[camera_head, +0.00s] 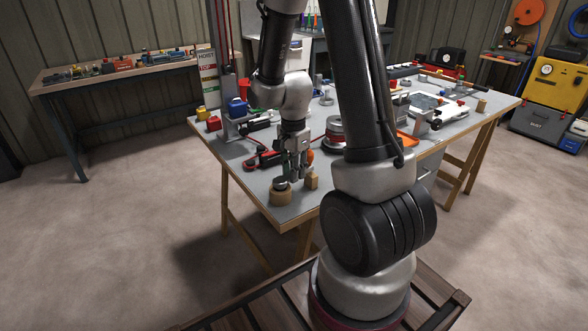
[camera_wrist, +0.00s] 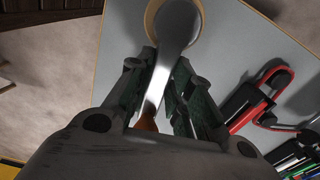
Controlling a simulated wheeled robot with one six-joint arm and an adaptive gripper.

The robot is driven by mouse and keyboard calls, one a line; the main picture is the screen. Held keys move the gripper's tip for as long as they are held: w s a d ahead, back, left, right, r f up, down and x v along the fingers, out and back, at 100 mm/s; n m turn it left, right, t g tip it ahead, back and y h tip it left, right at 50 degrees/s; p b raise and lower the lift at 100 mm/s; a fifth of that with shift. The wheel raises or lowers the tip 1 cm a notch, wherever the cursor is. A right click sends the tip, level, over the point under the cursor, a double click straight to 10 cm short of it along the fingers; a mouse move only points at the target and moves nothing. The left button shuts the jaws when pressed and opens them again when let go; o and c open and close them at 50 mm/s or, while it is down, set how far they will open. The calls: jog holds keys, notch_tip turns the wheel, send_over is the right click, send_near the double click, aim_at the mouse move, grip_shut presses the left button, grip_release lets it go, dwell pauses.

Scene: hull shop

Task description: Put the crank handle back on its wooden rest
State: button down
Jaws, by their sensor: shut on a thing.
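The crank handle (camera_wrist: 178,25) is a grey metal arm with an orange-brown grip (camera_wrist: 146,118). My gripper (camera_wrist: 164,78) is shut on the metal arm in the wrist view. In the head view my gripper (camera_head: 296,172) points down over the near corner of the workbench. A round wooden piece (camera_head: 281,196) stands there with grey metal at its top, and a small wooden block (camera_head: 312,182) stands to its right. The round piece's tan rim (camera_wrist: 150,19) shows behind the crank's wide end in the wrist view. I cannot tell whether the crank touches the wood.
The workbench (camera_head: 247,184) holds a red-and-black tool (camera_head: 264,159), a blue box (camera_head: 237,107) on a stand and other items. In the wrist view a red-and-black clamp-like tool (camera_wrist: 265,95) lies right of my gripper. Bare grey top lies between.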

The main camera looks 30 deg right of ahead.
jog(key=shift+f, duration=0.3)
dwell(0.4)
jog(key=c, duration=1.2)
grip_release()
jog(key=shift+o, duration=0.2)
jog(key=o, duration=0.4)
jog(key=shift+c, duration=0.2)
jog(key=shift+r, duration=0.1)
jog(key=shift+r, duration=3.95)
